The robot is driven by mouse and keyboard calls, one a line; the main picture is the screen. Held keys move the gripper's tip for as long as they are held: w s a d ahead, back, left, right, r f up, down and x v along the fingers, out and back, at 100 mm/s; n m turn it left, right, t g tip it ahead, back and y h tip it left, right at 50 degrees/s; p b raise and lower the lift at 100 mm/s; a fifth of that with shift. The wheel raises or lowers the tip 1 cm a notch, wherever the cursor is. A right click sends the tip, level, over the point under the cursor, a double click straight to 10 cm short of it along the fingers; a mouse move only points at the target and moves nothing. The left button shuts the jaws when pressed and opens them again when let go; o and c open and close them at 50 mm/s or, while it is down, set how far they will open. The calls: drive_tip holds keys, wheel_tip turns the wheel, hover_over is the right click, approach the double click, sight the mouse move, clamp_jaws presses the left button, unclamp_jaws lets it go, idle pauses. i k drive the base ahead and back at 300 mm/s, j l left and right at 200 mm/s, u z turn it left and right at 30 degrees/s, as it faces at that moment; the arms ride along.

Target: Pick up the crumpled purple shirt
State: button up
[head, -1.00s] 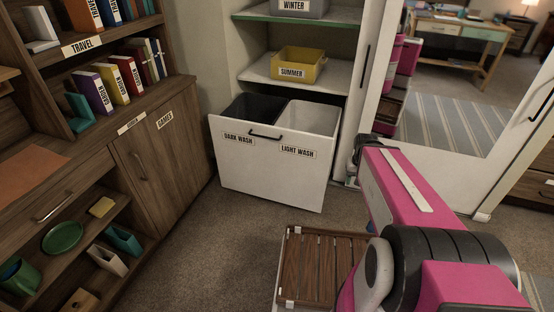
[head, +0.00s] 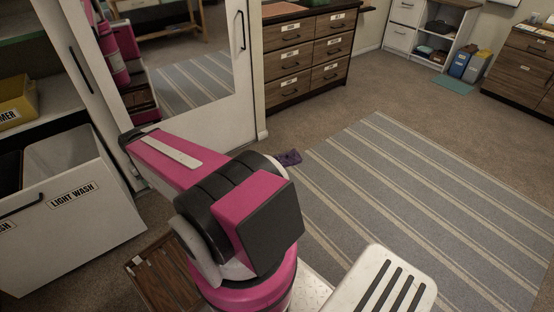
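A small crumpled purple cloth (head: 289,158), which looks like the shirt, lies on the carpet just beyond my pink arm in the head view. It is at the left edge of the striped rug, near the foot of the mirrored door. My arm shows in the foreground, folded toward the left. My gripper is not in view, so its state does not show.
The striped rug (head: 400,190) covers the floor at centre right and is clear. A hamper drawer labelled light wash (head: 90,215) stands pulled out at left. The mirrored wardrobe door (head: 235,100) and a dark wooden drawer chest (head: 305,55) stand behind the cloth.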

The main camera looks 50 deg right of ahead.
sight(293, 158)
drive_tip(key=z, duration=1.95)
drive_tip(key=l+u, duration=0.5)
drive_tip(key=k+l+u, duration=0.15)
drive_tip(key=l+u, duration=0.3)
drive_tip(key=l, duration=0.25)
